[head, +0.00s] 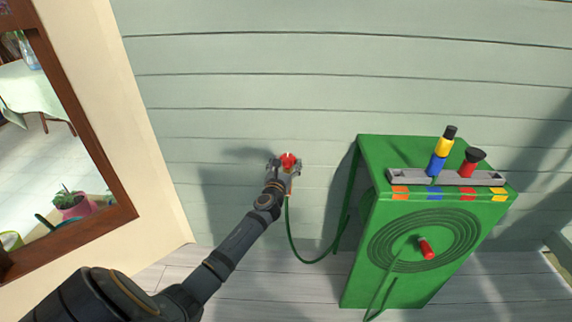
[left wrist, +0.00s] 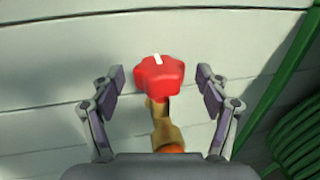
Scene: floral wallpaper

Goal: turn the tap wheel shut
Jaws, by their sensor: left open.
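The red tap wheel (head: 288,161) is on the wall, low in the middle of the head view. In the left wrist view the wheel (left wrist: 159,82) is lobed, with a white mark at its top edge, on a brass tap body (left wrist: 165,128). My left gripper (head: 287,166) is at the wheel. In the left wrist view its open fingers (left wrist: 160,83) stand to either side of the wheel, with a visible gap on each side. The tap body is partly hidden by my gripper. My right gripper is not in view.
A green hose (head: 305,259) runs from below the tap to a green cabinet (head: 350,285) on the right, which has a coiled hose (head: 385,240) on its front. A grey rack (head: 405,179) with coloured fittings lies on top. A wooden-framed opening (head: 105,165) is at left.

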